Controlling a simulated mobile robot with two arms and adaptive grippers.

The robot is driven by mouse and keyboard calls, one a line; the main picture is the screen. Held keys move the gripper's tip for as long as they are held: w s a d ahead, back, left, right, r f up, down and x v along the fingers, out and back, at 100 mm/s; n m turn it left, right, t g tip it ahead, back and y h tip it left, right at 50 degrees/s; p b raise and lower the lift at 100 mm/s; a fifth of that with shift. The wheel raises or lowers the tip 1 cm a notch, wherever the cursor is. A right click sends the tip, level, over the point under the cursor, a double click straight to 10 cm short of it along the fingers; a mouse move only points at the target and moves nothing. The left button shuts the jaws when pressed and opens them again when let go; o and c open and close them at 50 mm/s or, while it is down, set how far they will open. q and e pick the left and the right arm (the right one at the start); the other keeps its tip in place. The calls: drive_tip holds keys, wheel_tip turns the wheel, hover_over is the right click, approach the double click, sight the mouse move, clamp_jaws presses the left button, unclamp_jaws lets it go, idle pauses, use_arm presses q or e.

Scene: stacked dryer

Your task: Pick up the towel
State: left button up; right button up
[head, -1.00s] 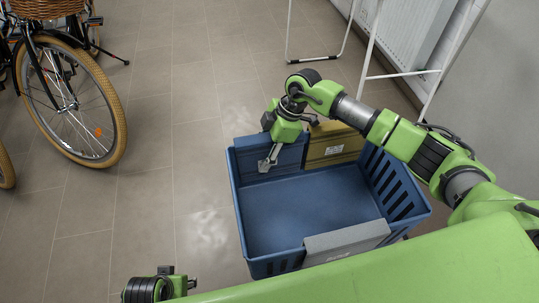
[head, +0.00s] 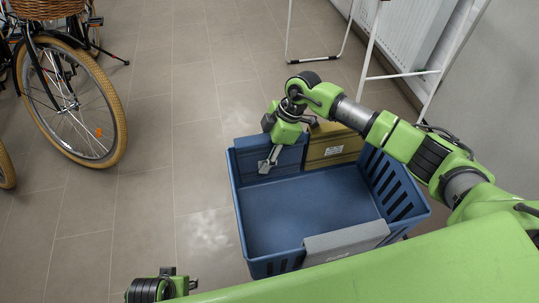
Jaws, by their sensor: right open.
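A blue basket (head: 305,215) with slotted sides stands on the floor and looks empty inside. Three flat pieces that could be folded towels hang at its rim: a dark blue one (head: 288,158) at the back left, an olive-yellow one (head: 333,148) with a white label at the back right, and a grey one (head: 346,242) at the front right. I cannot tell which is the task's towel. My right gripper (head: 268,163) is open at the dark blue piece, its fingers pointing down; contact is unclear. Only a link of my left arm shows at the bottom; its gripper is out of view.
A bicycle (head: 70,100) stands at the left. A white metal frame (head: 370,50) and a radiator (head: 412,35) are at the upper right, near a grey wall (head: 490,100). The tiled floor between the bicycle and the basket is clear.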

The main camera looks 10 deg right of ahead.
use_arm(q)
drive_tip(key=shift+f, duration=0.1)
drive_tip(key=shift+s+f, duration=0.2)
drive_tip(key=shift+f, duration=0.05)
use_arm(e)
clamp_jaws()
idle(0.4)
